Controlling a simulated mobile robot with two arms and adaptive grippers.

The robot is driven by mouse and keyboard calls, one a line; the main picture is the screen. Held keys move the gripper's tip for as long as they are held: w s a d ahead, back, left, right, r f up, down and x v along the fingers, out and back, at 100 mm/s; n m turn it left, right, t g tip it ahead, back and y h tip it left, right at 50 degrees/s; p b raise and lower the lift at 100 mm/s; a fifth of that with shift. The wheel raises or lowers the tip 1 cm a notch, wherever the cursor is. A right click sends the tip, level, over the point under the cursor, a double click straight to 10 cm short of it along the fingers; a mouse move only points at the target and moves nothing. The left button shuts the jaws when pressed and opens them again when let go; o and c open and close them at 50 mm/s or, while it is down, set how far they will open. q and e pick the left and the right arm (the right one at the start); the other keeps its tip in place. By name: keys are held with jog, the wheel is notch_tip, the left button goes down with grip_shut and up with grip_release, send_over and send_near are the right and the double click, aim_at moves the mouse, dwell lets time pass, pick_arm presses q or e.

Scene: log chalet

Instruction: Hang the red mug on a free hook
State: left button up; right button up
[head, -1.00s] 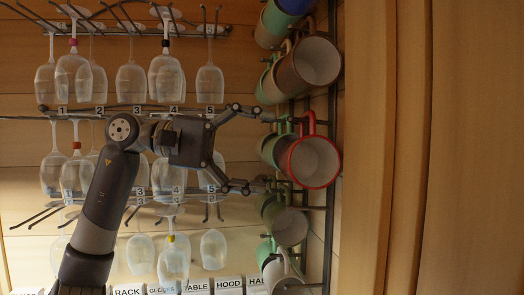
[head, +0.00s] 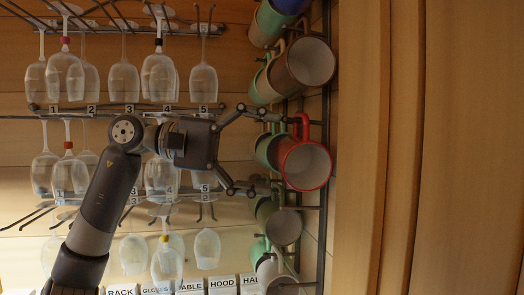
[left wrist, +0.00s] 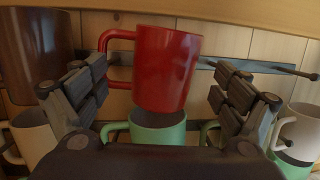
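The red mug (head: 306,164) is in the mug column at the right of the head view, its handle toward the picture's top and its pale inside showing. In the left wrist view the red mug (left wrist: 168,68) is in the middle, handle to the left, in front of a metal rail (left wrist: 235,66). I cannot tell whether its handle is on a hook. My left gripper (head: 268,150) is open, its fingers pointing at the mug. In the wrist view the left gripper (left wrist: 160,95) has one finger near the handle side and a clear gap on the other side. My right gripper is not in view.
Other mugs crowd the rack: a brown-grey mug (head: 311,62) above, a grey-green one (head: 285,227) below. A mint mug (left wrist: 150,130) is close under the red one. A bare peg (left wrist: 296,71) shows at right. Hanging glasses (head: 162,80) fill the left; a wooden panel (head: 470,150) stands right.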

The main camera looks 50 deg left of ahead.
pick_arm(q)
jog(key=shift+w+d+f, duration=0.25)
jog(key=shift+w+d, duration=0.1)
jog(key=shift+w, duration=0.05)
jog(key=shift+w+d, duration=0.15)
jog(key=shift+f, duration=0.1)
jog(key=shift+f, duration=0.15)
dwell(0.7)
dwell(1.2)
jog(key=shift+w+d+r, duration=0.2)
jog(key=shift+w+d, duration=0.05)
jog(key=shift+w, duration=0.05)
jog(key=shift+s+a+r, duration=0.2)
jog(key=shift+s+a, duration=0.2)
jog(key=shift+s, duration=0.1)
